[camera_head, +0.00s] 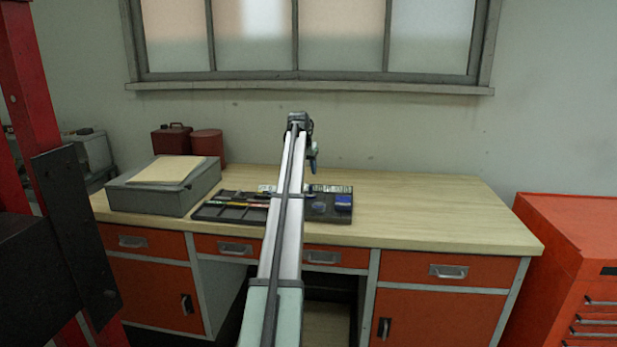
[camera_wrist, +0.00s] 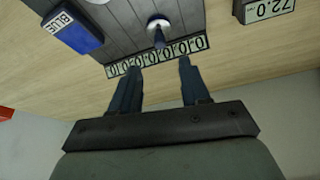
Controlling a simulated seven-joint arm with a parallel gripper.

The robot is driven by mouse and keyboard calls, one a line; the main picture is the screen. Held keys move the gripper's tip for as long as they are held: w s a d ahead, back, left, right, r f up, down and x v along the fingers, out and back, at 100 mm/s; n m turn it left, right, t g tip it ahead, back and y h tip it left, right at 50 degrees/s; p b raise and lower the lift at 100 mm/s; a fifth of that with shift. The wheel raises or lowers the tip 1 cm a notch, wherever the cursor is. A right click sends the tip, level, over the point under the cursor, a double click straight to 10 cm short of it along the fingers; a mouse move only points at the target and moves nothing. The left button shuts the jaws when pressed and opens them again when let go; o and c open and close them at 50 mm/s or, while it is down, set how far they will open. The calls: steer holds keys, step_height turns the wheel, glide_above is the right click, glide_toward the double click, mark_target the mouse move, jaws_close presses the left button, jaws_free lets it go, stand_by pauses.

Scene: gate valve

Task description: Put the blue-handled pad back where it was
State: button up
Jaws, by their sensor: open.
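A small pad with a dark blue upright handle (camera_wrist: 158,38) and a pale round base shows in the wrist view. It stands on the grey slatted part of the dark tray (camera_wrist: 118,22). My gripper (camera_head: 313,165) hangs over the back of the tray. In the wrist view my gripper (camera_wrist: 160,68) has its two dark fingers apart with nothing between them. The handle's tip is just beyond the fingertips, and I cannot tell the height gap.
A blue box marked BLUE (camera_wrist: 72,30) sits at the tray's side. A grey box (camera_head: 165,190) stands left on the wooden desk (camera_head: 430,215). The desk's right side is clear.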

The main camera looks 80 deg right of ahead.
steer(key=shift+v, duration=0.95)
